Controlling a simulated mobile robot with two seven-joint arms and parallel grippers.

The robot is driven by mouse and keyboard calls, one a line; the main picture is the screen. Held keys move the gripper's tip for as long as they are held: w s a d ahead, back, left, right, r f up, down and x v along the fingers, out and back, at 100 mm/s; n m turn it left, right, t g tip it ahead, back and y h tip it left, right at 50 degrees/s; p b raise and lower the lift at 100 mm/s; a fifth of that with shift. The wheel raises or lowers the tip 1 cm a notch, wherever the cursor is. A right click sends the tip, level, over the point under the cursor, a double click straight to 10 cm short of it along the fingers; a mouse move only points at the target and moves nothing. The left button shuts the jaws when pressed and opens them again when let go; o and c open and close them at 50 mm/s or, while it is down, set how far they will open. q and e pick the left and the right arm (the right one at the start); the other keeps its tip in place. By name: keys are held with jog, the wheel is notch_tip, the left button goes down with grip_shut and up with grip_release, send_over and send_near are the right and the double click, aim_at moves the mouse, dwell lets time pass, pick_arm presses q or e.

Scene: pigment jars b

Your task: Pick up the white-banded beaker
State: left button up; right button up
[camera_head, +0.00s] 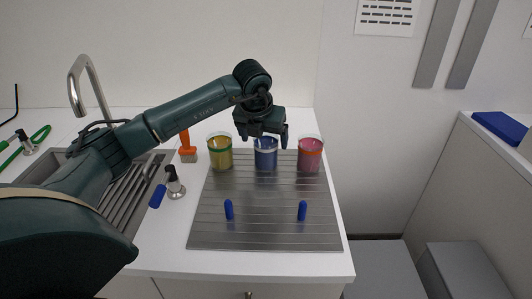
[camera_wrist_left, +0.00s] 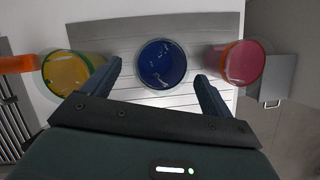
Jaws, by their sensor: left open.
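The white-banded beaker (camera_head: 265,158), with blue contents, stands upright on the ribbed metal board (camera_head: 265,228), in the middle of a row of three beakers. The left wrist view shows it from above, its open mouth and blue contents (camera_wrist_left: 162,64) lying between my fingers. My left gripper (camera_head: 265,140) is open and empty, pointing down at the beaker from above, with one finger toward each side; it also shows in the left wrist view (camera_wrist_left: 158,68). I cannot tell whether the fingertips are below its rim. My right gripper is not in view.
A green-banded yellow beaker (camera_head: 220,155) stands left and an orange-banded pink beaker (camera_head: 310,156) right, both close to the fingers. Two blue pegs (camera_head: 229,210) (camera_head: 302,211) stand on the front board. An orange-handled tool (camera_head: 186,145) and the sink (camera_head: 128,205) are left.

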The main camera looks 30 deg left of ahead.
pick_arm(q)
jog(key=p+x, duration=0.1)
jog(key=x, duration=0.4)
jog(key=shift+r, duration=0.1)
jog(key=c, duration=1.1)
